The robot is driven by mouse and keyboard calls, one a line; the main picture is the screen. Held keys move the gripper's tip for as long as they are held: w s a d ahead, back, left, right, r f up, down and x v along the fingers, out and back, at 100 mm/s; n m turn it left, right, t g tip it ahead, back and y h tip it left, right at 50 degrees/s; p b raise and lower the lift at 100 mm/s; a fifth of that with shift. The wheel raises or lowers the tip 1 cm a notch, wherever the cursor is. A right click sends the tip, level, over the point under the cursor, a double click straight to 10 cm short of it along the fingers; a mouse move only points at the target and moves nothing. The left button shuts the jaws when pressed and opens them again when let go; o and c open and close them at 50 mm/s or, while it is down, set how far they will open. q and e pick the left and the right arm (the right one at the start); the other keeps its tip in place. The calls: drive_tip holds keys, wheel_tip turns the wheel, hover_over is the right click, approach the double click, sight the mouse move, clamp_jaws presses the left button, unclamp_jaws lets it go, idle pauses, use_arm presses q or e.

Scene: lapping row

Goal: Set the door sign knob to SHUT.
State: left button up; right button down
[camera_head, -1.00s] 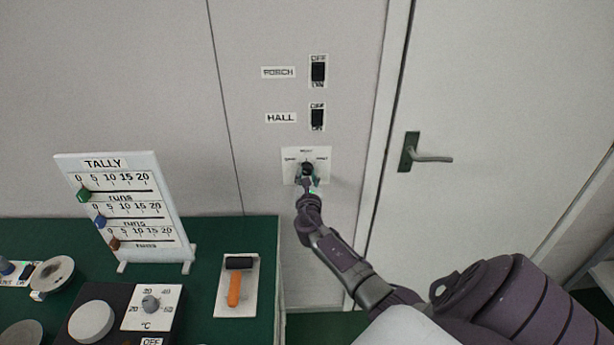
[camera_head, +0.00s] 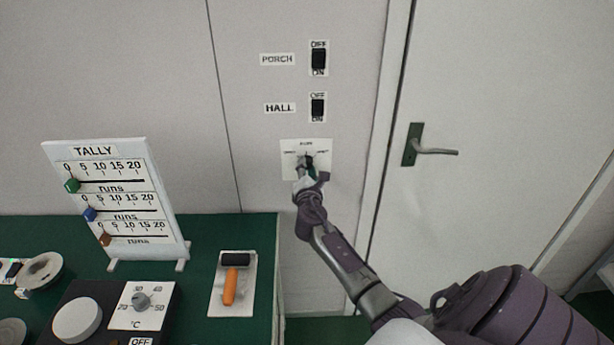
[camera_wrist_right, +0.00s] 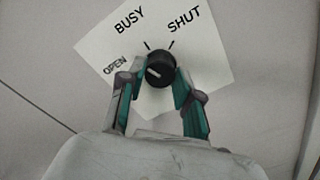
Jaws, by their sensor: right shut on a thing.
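The door sign is a white plate (camera_head: 322,147) on the wall, with a black round knob (camera_head: 308,160) at its middle. In the right wrist view, the plate (camera_wrist_right: 214,72) reads OPEN at left, BUSY at upper left and SHUT at upper right. The knob (camera_wrist_right: 160,68) has a white mark on its left side, facing roughly toward OPEN. My right gripper (camera_head: 306,169) is at the knob; in the wrist view its fingers (camera_wrist_right: 160,76) are shut on the knob from both sides. The left finger partly hides the area beside OPEN. My left gripper is not in view.
The PORCH switch (camera_head: 319,59) and HALL switch (camera_head: 317,107) are above the sign. A door with a lever handle (camera_head: 434,151) is to the right. A green table (camera_head: 205,255) at lower left bears a TALLY board (camera_head: 94,152), a temperature dial and an orange-handled tool.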

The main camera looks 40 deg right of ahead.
drive_tip(key=m+b, duration=0.2)
drive_tip(key=m, duration=0.1)
drive_tip(key=m+b, duration=0.1)
drive_tip(key=shift+f+m, duration=0.25)
drive_tip(key=shift+m, duration=0.05)
drive_tip(key=m+b, duration=0.2)
drive_tip(key=m, duration=0.1)
drive_tip(key=shift+m, duration=0.4)
drive_tip(key=shift+r+m+b, duration=0.1)
drive_tip(key=shift+m+b, duration=1.6)
drive_tip(key=shift+m, duration=2.3)
drive_tip(key=c, duration=0.8)
unclamp_jaws()
drive_tip(key=shift+r, duration=0.1)
